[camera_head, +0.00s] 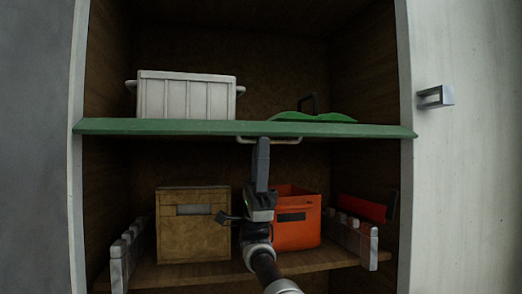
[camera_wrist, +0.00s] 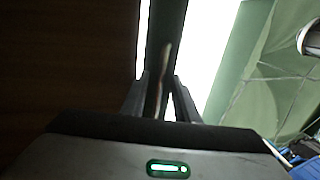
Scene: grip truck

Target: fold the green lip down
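The green lip (camera_head: 180,127) is a long board across the front of the cupboard at mid-height, seen nearly edge-on in the camera_head view. A pale bar handle (camera_head: 287,140) hangs under its middle. My gripper (camera_head: 262,146) points up at the left part of this handle, overlapping it in the view. In the camera_wrist view my gripper (camera_wrist: 162,80) has its two fingers apart, with a thin, blurred bar, apparently the handle (camera_wrist: 163,65), between them. I see gaps beside the bar; contact is hard to judge.
A white ribbed crate (camera_head: 187,96) and a green item (camera_head: 315,117) stand above the lip. Below, a brown box (camera_head: 192,225) and an orange bin (camera_head: 298,232) sit on the lower shelf, either side of my arm. A red item (camera_head: 362,207) lies at right.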

